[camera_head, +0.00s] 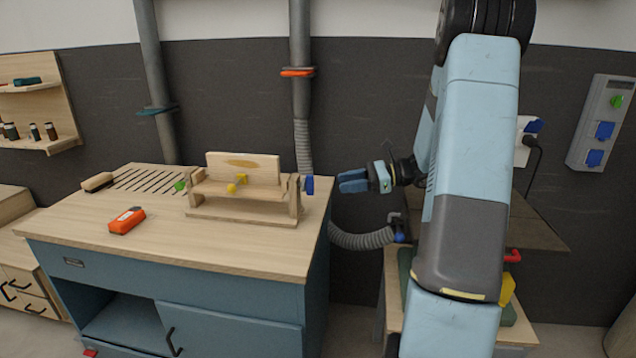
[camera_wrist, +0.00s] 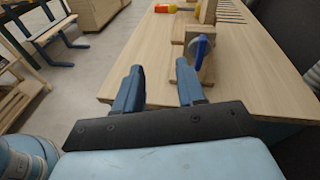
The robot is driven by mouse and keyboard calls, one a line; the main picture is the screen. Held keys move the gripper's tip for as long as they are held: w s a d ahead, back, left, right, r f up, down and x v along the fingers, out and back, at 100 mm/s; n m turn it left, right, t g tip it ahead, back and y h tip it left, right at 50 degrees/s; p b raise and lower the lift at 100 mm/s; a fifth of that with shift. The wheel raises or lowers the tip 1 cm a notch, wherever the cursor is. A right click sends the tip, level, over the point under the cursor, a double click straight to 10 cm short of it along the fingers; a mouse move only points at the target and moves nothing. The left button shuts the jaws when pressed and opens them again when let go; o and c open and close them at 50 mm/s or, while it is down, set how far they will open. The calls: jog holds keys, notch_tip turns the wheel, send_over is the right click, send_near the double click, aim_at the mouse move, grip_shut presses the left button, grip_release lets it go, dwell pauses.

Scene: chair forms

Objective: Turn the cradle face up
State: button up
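The cradle (camera_head: 238,175) is a light wooden panel held between two end posts on a flat wooden base (camera_head: 240,217), on the workbench.
The bench top in front of the cradle is clear.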

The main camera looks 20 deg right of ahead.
jog(key=w+d+f+m+t, duration=0.3)
jog(key=d, duration=0.3)
jog(key=r+x, duration=0.1)
jog(key=x, duration=1.2)
jog(key=shift+a+y, duration=0.2)
jog(key=shift+y, duration=0.2)
jog(key=shift+f, duration=0.1)
grip_shut()
